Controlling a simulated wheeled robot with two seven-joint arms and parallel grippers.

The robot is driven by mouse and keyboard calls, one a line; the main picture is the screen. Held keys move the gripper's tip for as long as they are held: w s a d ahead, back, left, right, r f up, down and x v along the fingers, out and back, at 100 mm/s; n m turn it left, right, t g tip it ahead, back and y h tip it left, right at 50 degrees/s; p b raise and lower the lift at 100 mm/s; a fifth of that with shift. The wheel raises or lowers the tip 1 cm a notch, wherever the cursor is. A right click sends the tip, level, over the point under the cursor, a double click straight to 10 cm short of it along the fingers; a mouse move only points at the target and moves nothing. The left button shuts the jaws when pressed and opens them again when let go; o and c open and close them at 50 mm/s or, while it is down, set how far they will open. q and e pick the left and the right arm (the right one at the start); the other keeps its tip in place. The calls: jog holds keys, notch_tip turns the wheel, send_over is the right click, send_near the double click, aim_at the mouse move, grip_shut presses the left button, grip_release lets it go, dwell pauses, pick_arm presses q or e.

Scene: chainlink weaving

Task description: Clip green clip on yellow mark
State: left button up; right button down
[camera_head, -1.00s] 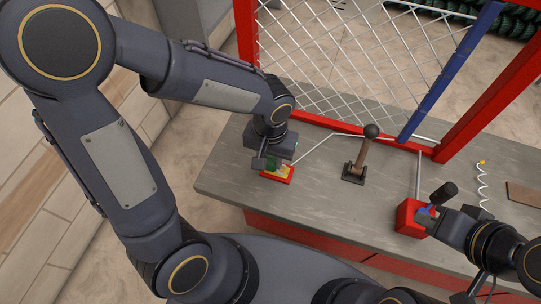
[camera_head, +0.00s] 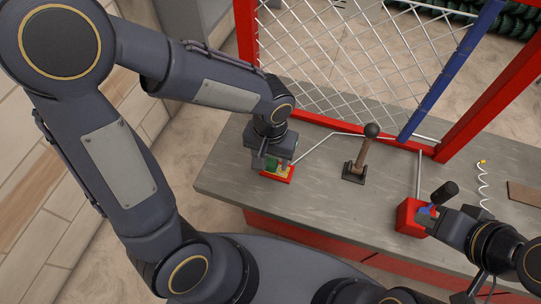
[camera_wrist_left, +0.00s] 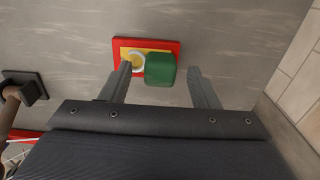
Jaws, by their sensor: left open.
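The green clip (camera_wrist_left: 160,69) lies on a red plate (camera_wrist_left: 118,55) with a yellow mark (camera_wrist_left: 131,50), overlapping the mark's right part in the left wrist view. A pale ring (camera_wrist_left: 137,62) shows beside the clip. My left gripper (camera_wrist_left: 161,75) is open, with one finger on each side of the clip; a gap shows on the right, while the left finger is close to the ring. In the head view my left gripper (camera_head: 272,163) is low over the red plate (camera_head: 279,176). My right gripper (camera_head: 437,218) is at the red box (camera_head: 408,215); its fingers are unclear.
A lever with a dark ball (camera_head: 371,130) stands right of the plate. The red frame (camera_head: 245,45) with wire mesh and a blue bar (camera_head: 450,70) rises behind. A white coil (camera_head: 483,180) lies at the right. Bare grey tabletop (camera_head: 330,205) is in front.

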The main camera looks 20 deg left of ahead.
pick_arm(q)
notch_tip(320, 180, up, 8)
jog(key=shift+f+p, duration=0.1)
jog(key=shift+p, duration=0.6)
jog(key=s+a+r+n+t+h+p, duration=0.2)
jog(key=s+a+r+t+p, duration=0.3)
jog(key=s+a+r, duration=0.4)
notch_tip(320, 180, up, 2)
jog(key=shift+s+r+t+h+p, duration=0.15)
jog(key=shift+s+t+h+p, duration=0.15)
jog(key=shift+s+h+p, duration=0.5)
jog(key=shift+w, duration=0.15)
dwell(1.1)
